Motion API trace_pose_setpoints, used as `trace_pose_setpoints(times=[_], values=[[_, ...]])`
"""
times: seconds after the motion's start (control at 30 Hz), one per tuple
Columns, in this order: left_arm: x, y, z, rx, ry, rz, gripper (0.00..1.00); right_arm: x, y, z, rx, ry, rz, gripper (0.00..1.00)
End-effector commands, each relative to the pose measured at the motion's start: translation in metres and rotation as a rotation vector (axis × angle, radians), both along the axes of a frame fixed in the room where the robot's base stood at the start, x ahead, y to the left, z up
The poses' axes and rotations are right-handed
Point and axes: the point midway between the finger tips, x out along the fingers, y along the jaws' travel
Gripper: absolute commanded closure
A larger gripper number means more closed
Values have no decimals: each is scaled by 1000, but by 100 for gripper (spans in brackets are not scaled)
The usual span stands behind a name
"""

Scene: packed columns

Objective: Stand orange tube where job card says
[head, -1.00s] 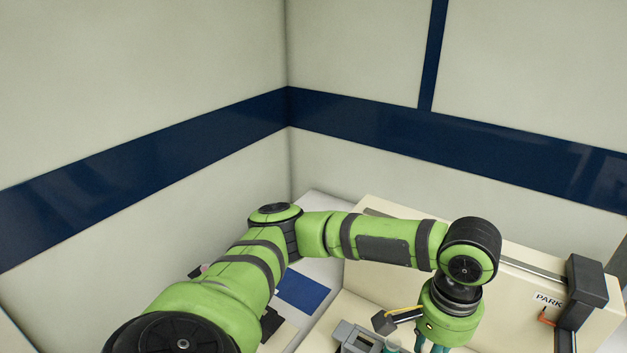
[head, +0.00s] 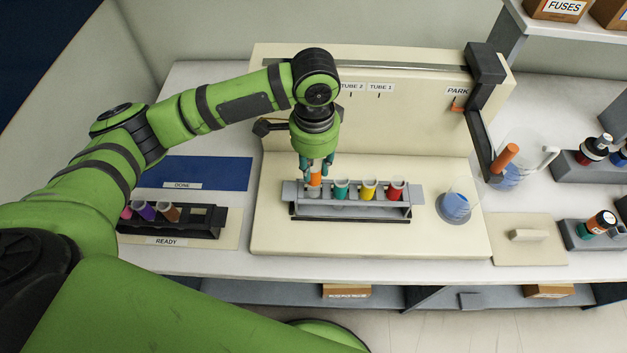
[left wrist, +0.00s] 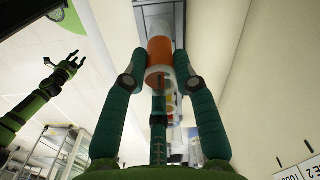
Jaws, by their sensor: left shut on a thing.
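The orange tube (head: 315,180) has an orange upper part and a pale lower part. It is upright at the left end of the grey rack (head: 350,211) on the cream station; how deep it sits there I cannot tell. My left gripper (head: 316,166) is shut on its orange part from above. The left wrist view shows the orange tube (left wrist: 160,52) between the fingertips. My right gripper (left wrist: 68,66) shows small in the left wrist view, its fingers apart and empty. I cannot make out a job card.
Teal, yellow and red tubes (head: 396,189) fill the rack rightward. A dark rack (head: 205,232) with several tubes stands by the READY label. The blue DONE mat (head: 215,172) is bare. A beaker (head: 459,200) and jug (head: 530,160) stand right, near the dark PARK arm (head: 480,130).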

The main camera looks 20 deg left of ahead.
Motion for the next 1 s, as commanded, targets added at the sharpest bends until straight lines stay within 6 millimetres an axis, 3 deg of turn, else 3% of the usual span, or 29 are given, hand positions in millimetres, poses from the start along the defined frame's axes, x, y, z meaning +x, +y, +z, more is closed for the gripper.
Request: trace_pose_setpoints(times=[0.4, 0.8, 0.83, 0.9, 1.0], values=[[-1, 1, -49, 2, 1, 2, 86, 0, 6, 9, 8, 2, 3, 60], [0, 0, -55, 0, 0, 1, 86, -1, 14, 9, 18, 1, 3, 60], [0, 0, -55, 0, 0, 1, 67, 0, 14, 9, 18, 1, 4, 60], [0, 0, -55, -1, -1, 1, 48, 0, 14, 9, 17, 1, 4, 60], [0, 0, -55, -1, -1, 1, 48, 0, 12, 9, 16, 1, 3, 60]])
